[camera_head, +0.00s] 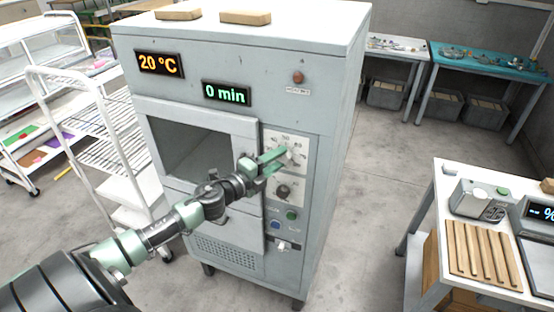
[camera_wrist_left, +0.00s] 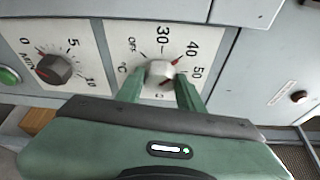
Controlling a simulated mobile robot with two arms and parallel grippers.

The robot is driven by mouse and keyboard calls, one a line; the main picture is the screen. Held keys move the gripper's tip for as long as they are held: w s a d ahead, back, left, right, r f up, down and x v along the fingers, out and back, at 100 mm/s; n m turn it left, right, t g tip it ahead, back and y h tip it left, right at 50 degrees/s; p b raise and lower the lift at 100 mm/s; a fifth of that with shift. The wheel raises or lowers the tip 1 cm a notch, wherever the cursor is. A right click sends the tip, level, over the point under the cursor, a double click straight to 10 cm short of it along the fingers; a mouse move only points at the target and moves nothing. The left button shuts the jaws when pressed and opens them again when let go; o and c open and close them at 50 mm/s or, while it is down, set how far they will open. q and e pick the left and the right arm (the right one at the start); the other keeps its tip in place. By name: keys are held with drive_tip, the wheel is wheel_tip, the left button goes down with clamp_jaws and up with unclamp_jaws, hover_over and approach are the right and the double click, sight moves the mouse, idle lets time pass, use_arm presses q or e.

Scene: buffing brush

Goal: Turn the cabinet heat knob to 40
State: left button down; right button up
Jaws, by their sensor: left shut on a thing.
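The grey cabinet (camera_head: 230,55) has a white dial panel at its right front with the heat knob (camera_head: 287,157). In the left wrist view the pale heat knob (camera_wrist_left: 160,71) sits among the marks OFF, 30, 40 and 50. Red shows at its upper right, on the side of the 40 and 50; the exact setting is unclear. My left gripper (camera_head: 273,161) is at this knob, its green fingers on either side of it and shut on it. The temperature display (camera_head: 160,63) reads 20 °C. My right gripper is not in view.
A dark minutes knob (camera_head: 283,191) sits just below the heat knob, with blue and green buttons under it. The time display (camera_head: 227,93) reads 0 min. A white wire rack (camera_head: 95,130) stands left; a table with wooden strips (camera_head: 480,252) stands right.

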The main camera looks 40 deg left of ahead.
use_arm(q)
drive_tip(key=shift+f, duration=0.1)
drive_tip(key=c, duration=0.9)
unclamp_jaws()
drive_tip(key=shift+s, duration=0.1)
drive_tip(key=s+a+b, duration=0.1)
drive_tip(key=s+b, duration=0.2)
drive_tip(key=s, duration=0.4)
drive_tip(key=shift+s+r, duration=0.2)
drive_tip(key=shift+s, duration=0.1)
